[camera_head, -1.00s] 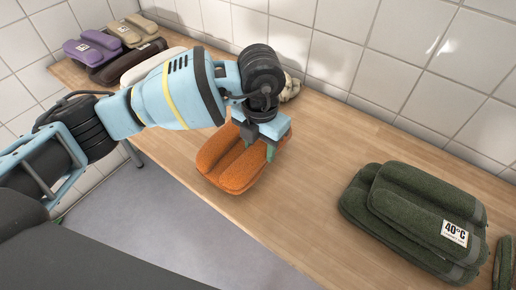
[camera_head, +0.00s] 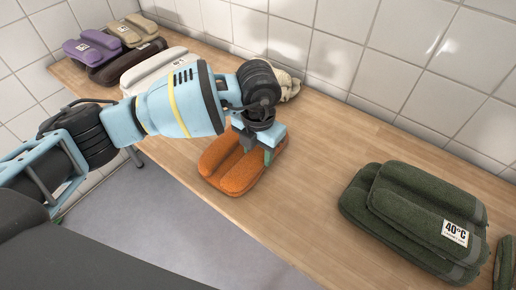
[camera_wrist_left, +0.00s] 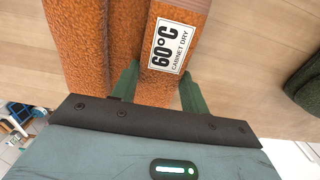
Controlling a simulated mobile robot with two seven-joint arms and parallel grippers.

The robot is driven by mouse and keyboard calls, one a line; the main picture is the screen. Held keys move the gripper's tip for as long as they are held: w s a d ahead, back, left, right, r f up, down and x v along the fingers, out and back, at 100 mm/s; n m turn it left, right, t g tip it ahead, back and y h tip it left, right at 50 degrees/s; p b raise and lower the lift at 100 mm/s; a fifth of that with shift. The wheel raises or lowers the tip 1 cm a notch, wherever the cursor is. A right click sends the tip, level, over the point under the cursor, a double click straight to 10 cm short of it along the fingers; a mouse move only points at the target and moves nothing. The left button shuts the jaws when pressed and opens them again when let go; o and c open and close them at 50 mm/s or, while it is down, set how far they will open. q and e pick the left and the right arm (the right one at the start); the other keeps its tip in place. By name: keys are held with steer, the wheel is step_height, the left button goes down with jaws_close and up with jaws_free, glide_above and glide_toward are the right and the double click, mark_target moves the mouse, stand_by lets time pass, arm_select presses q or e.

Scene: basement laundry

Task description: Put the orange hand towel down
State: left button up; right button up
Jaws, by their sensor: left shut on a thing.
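The orange hand towel (camera_head: 222,167) is a thick folded towel in the middle of the wooden counter in the head view. It lies flat on the counter or very close above it; I cannot tell if it touches. My left gripper (camera_head: 257,150) points down at its right part and is shut on one fold. In the left wrist view, the fingers of the left gripper (camera_wrist_left: 158,88) stand on either side of that fold of the orange towel (camera_wrist_left: 75,45). A white label there reads "60°C CABINET DRY". My right gripper is out of view.
The wooden counter (camera_head: 300,190) is bare between the orange towel and a dark green towel stack (camera_head: 400,215) marked 40°C at right. A white towel (camera_head: 150,62), purple towels (camera_head: 92,46) and brown towels lie at back left. A cream item (camera_head: 288,84) sits behind my wrist. Tiled wall behind.

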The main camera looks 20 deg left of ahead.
arm_select(q)
steer(key=o, duration=1.3)
steer(key=shift+c, duration=0.2)
step_height(320, 180, up, 12)
steer(key=shift+p, duration=0.4)
steer(key=shift+r, duration=0.1)
